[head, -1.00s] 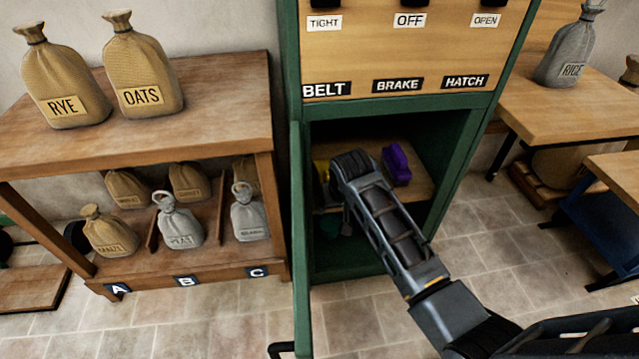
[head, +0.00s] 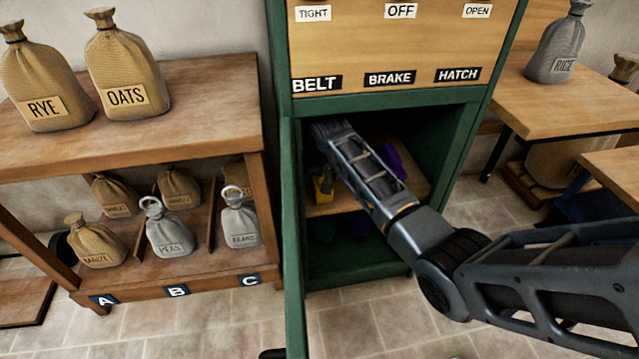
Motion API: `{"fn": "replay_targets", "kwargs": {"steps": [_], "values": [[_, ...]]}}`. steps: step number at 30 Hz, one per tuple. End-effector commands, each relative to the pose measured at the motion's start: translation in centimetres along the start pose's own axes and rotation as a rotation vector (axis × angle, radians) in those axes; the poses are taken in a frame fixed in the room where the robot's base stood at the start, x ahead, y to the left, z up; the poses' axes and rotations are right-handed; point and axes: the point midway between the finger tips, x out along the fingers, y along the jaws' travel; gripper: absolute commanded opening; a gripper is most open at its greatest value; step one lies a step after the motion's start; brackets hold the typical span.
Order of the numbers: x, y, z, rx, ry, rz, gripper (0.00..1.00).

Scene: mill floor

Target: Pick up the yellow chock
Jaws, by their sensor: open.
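The yellow chock (head: 322,186) lies on the wooden shelf inside the green cabinet, at the left side near the cabinet wall. Only part of it shows, just left of my arm. My gripper (head: 326,168) is inside the cabinet at the end of my arm, close to the yellow chock and over it in the picture. It is open and holds nothing I can see. The fingers are dark and partly hidden by my wrist, so I cannot tell whether they touch the chock.
A purple chock (head: 394,160) sits on the same shelf, right of my arm. Dark things lie below the shelf, too dim to make out. The open cabinet door (head: 293,240) stands at the left. A rack (head: 190,72) with several sacks stands further left.

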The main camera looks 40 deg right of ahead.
Motion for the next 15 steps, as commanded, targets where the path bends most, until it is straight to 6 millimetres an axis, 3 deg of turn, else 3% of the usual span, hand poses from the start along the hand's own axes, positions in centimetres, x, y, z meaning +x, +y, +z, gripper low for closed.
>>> {"fn": "replay_targets", "kwargs": {"steps": [1, 9, 15], "values": [[0.76, 0.04, 0.35, 0.0, -0.004, 0.001, 0.81], [0.81, 0.0, 0.29, 0.0, -0.002, 0.0, 0.81], [0.81, 0.01, 0.29, 0.0, -0.003, 0.0, 0.63]]}}
